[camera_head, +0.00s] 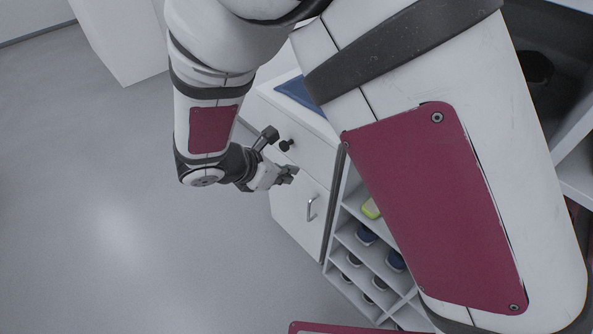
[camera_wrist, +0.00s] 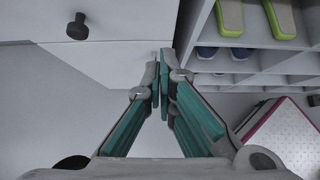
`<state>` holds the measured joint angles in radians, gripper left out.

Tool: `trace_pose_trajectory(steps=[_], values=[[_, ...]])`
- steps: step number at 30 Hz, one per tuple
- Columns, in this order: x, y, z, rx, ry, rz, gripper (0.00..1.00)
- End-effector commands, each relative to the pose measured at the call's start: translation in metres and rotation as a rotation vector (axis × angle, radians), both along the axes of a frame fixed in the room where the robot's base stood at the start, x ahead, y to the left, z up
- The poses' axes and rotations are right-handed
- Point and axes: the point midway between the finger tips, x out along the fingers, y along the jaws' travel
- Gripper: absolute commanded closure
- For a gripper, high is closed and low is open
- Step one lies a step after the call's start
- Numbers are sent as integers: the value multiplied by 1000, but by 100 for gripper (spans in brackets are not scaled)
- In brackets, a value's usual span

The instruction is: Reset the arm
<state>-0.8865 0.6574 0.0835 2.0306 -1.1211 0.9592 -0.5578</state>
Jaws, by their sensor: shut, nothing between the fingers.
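My arm reaches down across the head view, and my gripper (camera_head: 288,174) hangs at its end in front of a white cabinet (camera_head: 290,212). In the wrist view my gripper (camera_wrist: 160,88) shows teal inner pads, with the fingertips brought together and nothing between them. The fingers are apart from the cabinet's handle and knob as far as I can see. Part of the cabinet is hidden behind my arm.
The cabinet has a dark knob (camera_wrist: 77,26) and a metal handle (camera_head: 311,208). Beside it is an open shelf (camera_head: 344,236) holding shoes, including a lime-green pair (camera_wrist: 229,16). A blue item (camera_head: 298,92) lies on the cabinet top. Grey floor (camera_head: 110,220) at left is clear.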

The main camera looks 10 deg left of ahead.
Motion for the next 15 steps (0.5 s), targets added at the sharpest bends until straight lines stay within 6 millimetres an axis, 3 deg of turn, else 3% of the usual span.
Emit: trace_pose_trajectory(steps=[10,15], values=[[-4,2,9,5,-3,-11,100],[2,-34,43,67,-42,-168,100]])
